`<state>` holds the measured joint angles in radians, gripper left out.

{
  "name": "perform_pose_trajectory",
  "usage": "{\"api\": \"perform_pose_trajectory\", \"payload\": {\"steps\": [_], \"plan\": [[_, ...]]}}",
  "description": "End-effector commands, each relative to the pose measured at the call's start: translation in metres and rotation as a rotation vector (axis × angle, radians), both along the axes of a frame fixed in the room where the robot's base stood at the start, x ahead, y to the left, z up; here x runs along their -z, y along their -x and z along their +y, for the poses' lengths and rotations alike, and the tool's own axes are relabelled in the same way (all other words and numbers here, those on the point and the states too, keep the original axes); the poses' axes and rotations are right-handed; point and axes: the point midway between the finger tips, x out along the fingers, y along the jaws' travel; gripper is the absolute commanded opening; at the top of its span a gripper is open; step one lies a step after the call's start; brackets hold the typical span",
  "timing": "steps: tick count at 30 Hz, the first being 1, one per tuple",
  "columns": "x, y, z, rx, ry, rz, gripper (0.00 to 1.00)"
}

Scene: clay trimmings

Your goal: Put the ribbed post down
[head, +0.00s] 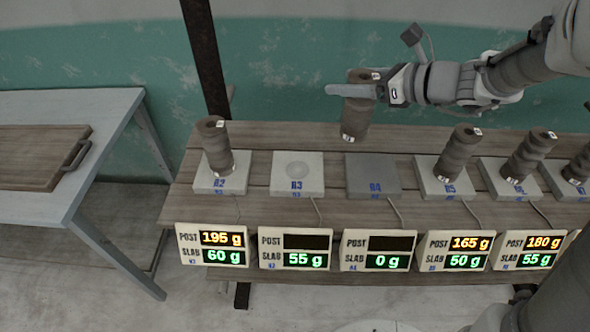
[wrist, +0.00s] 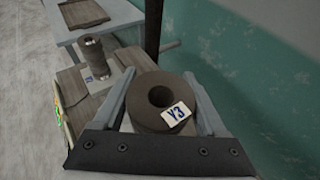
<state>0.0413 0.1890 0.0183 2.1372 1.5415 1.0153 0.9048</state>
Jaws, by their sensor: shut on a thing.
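My gripper (head: 350,91) is shut on a dark brown ribbed post (head: 355,120), held upright in the air above the back of the bench, behind station A4. In the wrist view the post (wrist: 158,100) stands between my two grey fingers (wrist: 160,92). Below, the A3 station (head: 298,187) holds a pale slab with a round disc and no post. The A4 station (head: 372,188) is a bare darker plate. Their displays read post blank, slab 55 g (head: 296,249) and post blank, slab 0 g (head: 377,250).
Ribbed posts stand on A2 (head: 217,152), A5 (head: 458,155) and A6 (head: 527,156), with another at the right edge. Cables run from the stations to the displays along the front. A grey table (head: 110,105) with a wooden tray (head: 25,170) stands left.

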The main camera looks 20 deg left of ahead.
Motion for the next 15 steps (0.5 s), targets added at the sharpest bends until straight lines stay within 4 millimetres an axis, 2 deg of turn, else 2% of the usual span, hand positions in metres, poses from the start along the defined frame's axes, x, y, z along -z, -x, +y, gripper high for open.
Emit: {"api": "perform_pose_trajectory", "payload": {"steps": [8, 11, 15], "plan": [[0.002, 0.003, 0.006, -0.013, 0.005, -0.001, 0.00], [0.011, 0.008, 0.019, -0.016, 0.005, -0.001, 0.00], [0.031, 0.018, 0.048, -0.018, 0.005, 0.002, 0.00]]}}
